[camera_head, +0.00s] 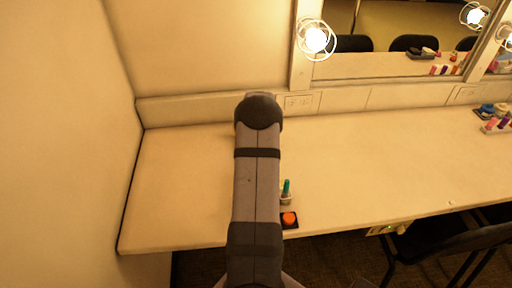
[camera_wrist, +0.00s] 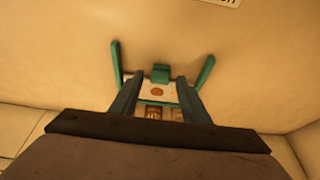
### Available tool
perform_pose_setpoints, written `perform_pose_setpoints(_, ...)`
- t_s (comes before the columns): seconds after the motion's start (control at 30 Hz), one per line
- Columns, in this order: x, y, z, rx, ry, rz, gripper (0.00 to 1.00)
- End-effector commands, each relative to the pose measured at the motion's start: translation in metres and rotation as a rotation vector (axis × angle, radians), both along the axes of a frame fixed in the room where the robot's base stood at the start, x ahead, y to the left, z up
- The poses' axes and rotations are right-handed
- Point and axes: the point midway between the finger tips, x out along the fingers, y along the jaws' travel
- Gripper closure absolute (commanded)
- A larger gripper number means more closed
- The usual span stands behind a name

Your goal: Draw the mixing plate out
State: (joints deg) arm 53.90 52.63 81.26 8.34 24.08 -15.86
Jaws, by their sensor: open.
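In the wrist view a small white plate with a brown-orange spot, which looks like the mixing plate (camera_wrist: 146,90), lies on the pale counter. A teal tab (camera_wrist: 160,72) stands at its far edge. Teal strips flank it on the left (camera_wrist: 116,62) and right (camera_wrist: 205,72). My gripper (camera_wrist: 160,79) is open, with its dark fingers on either side of the plate and tab; I cannot tell whether they touch. Brown pans (camera_wrist: 153,112) show at the near end, partly hidden by my gripper. In the head view my arm hides the plate and gripper.
In the head view a teal-capped bottle (camera_head: 286,188) and an orange disc on a dark square (camera_head: 289,219) stand right of my arm. The counter (camera_head: 375,160) is clear further right, up to a cosmetics tray (camera_head: 495,130). A wall closes the left side; a chair (camera_head: 450,240) stands in front.

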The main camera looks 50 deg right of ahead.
Motion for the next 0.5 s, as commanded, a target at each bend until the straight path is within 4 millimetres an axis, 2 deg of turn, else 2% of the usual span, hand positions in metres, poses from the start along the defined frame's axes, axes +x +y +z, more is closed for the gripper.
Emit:
perform_pose_setpoints(0.17,0.0000,0.0000,-0.0001,0.000,0.000,0.000,0.58)
perform_pose_setpoints(0.33,-0.0001,0.0000,0.0000,0.000,0.000,0.000,0.98)
perform_pose_setpoints(0.5,-0.0007,0.0006,-0.0001,0.000,0.000,0.000,1.00)
